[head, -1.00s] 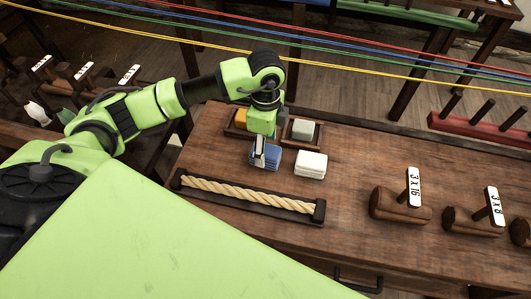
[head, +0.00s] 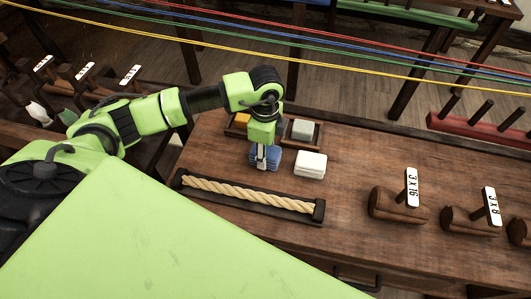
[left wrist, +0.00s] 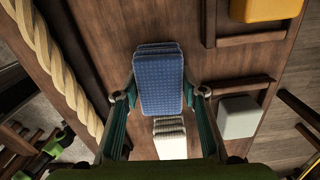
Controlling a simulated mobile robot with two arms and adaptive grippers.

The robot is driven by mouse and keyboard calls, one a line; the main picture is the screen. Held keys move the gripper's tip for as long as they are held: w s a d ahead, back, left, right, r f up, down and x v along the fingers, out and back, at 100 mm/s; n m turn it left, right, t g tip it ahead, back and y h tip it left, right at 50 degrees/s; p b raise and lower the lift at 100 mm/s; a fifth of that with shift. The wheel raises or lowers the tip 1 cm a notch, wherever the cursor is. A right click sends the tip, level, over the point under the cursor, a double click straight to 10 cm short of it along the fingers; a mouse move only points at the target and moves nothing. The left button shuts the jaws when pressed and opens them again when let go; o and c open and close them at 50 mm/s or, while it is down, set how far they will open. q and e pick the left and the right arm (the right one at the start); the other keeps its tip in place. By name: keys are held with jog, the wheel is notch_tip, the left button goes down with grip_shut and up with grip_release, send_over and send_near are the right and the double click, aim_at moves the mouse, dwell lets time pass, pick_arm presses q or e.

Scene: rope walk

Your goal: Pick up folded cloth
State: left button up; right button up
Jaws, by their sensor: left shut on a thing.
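A blue folded cloth (head: 273,162) is at the left part of the wooden bench, behind the rope in its holder. My left gripper (head: 262,157) comes down over it from above. In the left wrist view the blue cloth (left wrist: 160,80) sits between the two fingers, one on each long side, and the gripper (left wrist: 160,92) is shut on it. I cannot tell whether the cloth is clear of the bench. A white folded cloth (head: 311,165) lies just to its right; it also shows in the left wrist view (left wrist: 170,142). My right gripper is not in view.
A twisted rope (head: 245,195) lies in a dark holder in front. Behind is a wooden tray (head: 318,138) with a yellow block (head: 242,119) and a grey block (head: 303,129). Labelled wooden mallets (head: 398,206) stand at right. Coloured lines (head: 345,55) cross above.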

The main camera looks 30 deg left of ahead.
pick_arm(q)
jog(key=shift+r, duration=0.1)
jog(key=shift+r, duration=0.25)
notch_tip(320, 180, up, 2)
jog(key=shift+w+r+b, duration=0.1)
jog(key=shift+b, duration=0.55)
jog(key=s+d+r+p, duration=0.4)
jog(key=s+d+r, duration=0.3)
jog(key=s+r, duration=0.3)
jog(key=shift+s+d, duration=0.4)
jog(key=shift+s, duration=0.5)
